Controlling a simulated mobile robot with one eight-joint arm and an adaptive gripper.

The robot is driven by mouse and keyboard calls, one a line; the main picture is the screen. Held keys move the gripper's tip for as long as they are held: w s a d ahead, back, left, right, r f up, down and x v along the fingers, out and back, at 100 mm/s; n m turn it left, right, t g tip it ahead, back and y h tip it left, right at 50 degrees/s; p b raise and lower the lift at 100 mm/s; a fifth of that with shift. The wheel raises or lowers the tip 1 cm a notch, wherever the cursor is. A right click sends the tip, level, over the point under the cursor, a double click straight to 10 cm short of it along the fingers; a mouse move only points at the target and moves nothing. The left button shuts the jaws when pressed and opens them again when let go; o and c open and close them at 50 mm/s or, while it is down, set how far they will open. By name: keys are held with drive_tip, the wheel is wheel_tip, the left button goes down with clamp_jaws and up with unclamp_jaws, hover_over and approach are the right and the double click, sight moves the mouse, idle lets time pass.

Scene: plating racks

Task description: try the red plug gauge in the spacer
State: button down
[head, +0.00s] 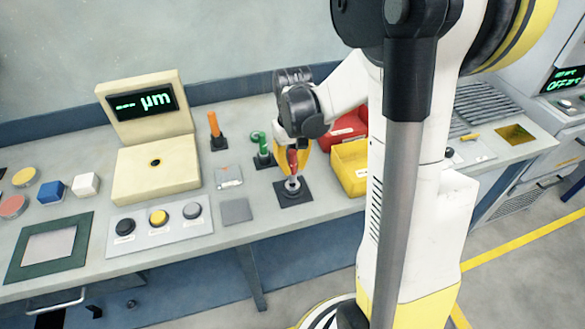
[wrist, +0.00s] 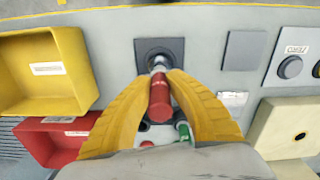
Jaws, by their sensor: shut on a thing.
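The red plug gauge (head: 293,161) is held between the yellow fingers of my gripper (head: 297,152), its lower end pointing down. The wrist view shows its red handle (wrist: 160,100) between the two fingers. A metallic ring, seemingly the spacer (head: 292,184), sits on a black square base (head: 283,200) directly below the gauge. In the wrist view the spacer (wrist: 159,62) lies just beyond the fingertips, in line with the gauge. The gauge's tip overlaps the spacer in both views. I cannot tell whether it is inside the bore or just above it.
A green gauge (head: 263,148) and an orange gauge (head: 214,128) stand in black holders to the left. A yellow bin (head: 351,168) and a red bin (head: 346,130) stand close on the right. A cream display unit (head: 155,175) and a button panel (head: 160,225) are farther left.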

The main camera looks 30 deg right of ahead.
sight(292, 151)
drive_tip(key=shift+r+p, duration=1.05)
drive_tip(key=shift+r, duration=0.6)
